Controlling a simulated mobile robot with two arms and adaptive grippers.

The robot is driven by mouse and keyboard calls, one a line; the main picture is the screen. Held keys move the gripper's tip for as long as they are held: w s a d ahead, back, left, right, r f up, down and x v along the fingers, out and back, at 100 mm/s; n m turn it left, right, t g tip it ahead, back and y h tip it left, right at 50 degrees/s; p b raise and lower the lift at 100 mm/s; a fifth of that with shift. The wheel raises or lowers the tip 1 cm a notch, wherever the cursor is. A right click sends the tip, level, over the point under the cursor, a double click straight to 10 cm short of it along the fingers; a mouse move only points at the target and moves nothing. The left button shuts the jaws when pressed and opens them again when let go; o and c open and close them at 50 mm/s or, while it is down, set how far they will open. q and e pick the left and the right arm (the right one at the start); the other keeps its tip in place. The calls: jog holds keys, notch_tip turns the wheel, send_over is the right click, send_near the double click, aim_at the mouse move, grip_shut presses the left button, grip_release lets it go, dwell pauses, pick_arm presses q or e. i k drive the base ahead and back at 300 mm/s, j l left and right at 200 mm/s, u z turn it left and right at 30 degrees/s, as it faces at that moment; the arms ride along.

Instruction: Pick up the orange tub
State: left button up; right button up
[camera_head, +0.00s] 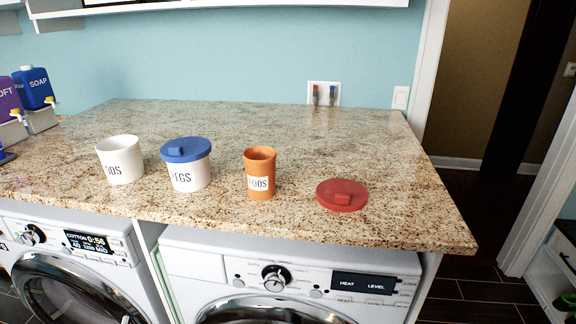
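The orange tub (259,174) stands upright and uncovered on the granite counter (250,120), near its front edge and right of centre. It has a white label that seems to read "PODS". To its left stands a white tub (187,177) labelled "PEGS" with a blue lid (185,150) on it. A red lid (342,195) lies flat on the counter to the right of the orange tub. Neither of my grippers shows in the head view.
An open white tub (120,161) stands farther left. Soap (33,88) and softener (8,97) dispensers stand at the far left. Two front-loading machines (285,275) sit under the counter. The counter's back and right parts are clear. A wall box with valves (323,94) is behind.

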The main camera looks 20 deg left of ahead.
aim_at(261, 174)
jog(key=u, duration=1.8)
jog(key=z, duration=0.25)
jog(key=i+j+z, duration=0.1)
jog(key=j+z, duration=0.7)
jog(key=j, duration=0.2)
